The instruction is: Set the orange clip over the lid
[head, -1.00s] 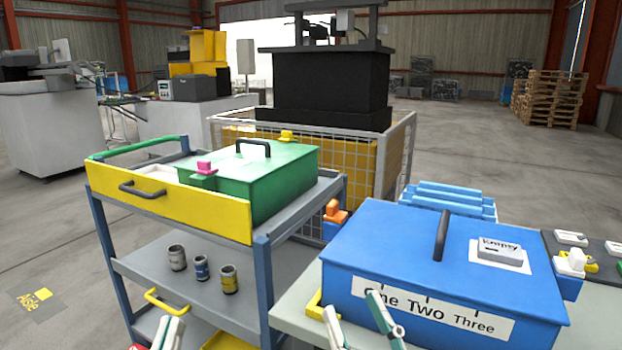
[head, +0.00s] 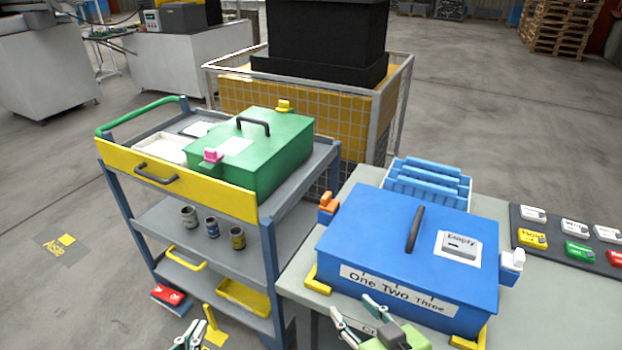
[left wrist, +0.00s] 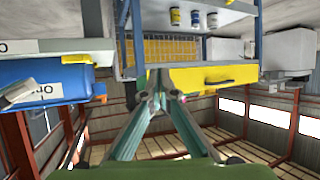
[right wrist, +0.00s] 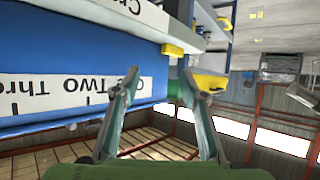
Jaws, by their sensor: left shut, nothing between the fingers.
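The blue box with its flat blue lid (head: 375,225) and dark handle stands on the grey-green table. The orange clip (head: 328,202) is at the lid's left edge, on a blue mount on the box's side. It is beside the lid, not across its top. A white clip (head: 513,261) sits at the right side. My left gripper (head: 190,335) is low at the bottom of the head view, left of the box. Its fingers meet, empty, in the left wrist view (left wrist: 160,98). My right gripper (head: 354,306) is open and empty before the box's front; its fingers stand apart in the right wrist view (right wrist: 160,80).
A cart with a green box (head: 265,155) and cans on its shelf stands left of the table. A blue rack (head: 428,183) is behind the box. A dark mat (head: 560,232) with labelled blocks lies to the right. A mesh cage (head: 300,100) stands behind.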

